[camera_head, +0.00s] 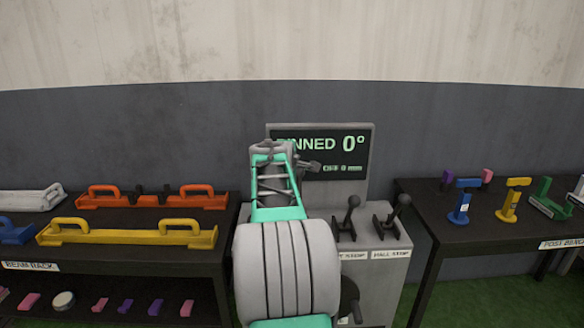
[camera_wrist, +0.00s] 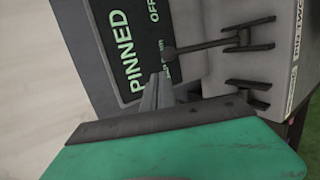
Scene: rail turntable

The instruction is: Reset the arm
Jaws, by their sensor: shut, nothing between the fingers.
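My gripper (camera_wrist: 155,92) shows in the wrist view as grey fingers, shut with nothing between them, in front of the console. In the head view my arm rises from the bottom middle, and its hand end is in front of the left part of the dark display (camera_head: 352,143). The display reads "PINNED 0°" with a smaller "OFF 0 mm" line; it also shows in the wrist view (camera_wrist: 128,45). Whether the gripper touches anything, I cannot tell. My arm hides part of the console.
The grey console (camera_head: 385,262) carries a left lever (camera_head: 347,217) and a right lever (camera_head: 393,217), above stop labels. A dark rack (camera_head: 125,256) at left holds orange and yellow beams. A dark bench (camera_head: 458,232) at right holds several coloured posts. Green floor shows between console and bench.

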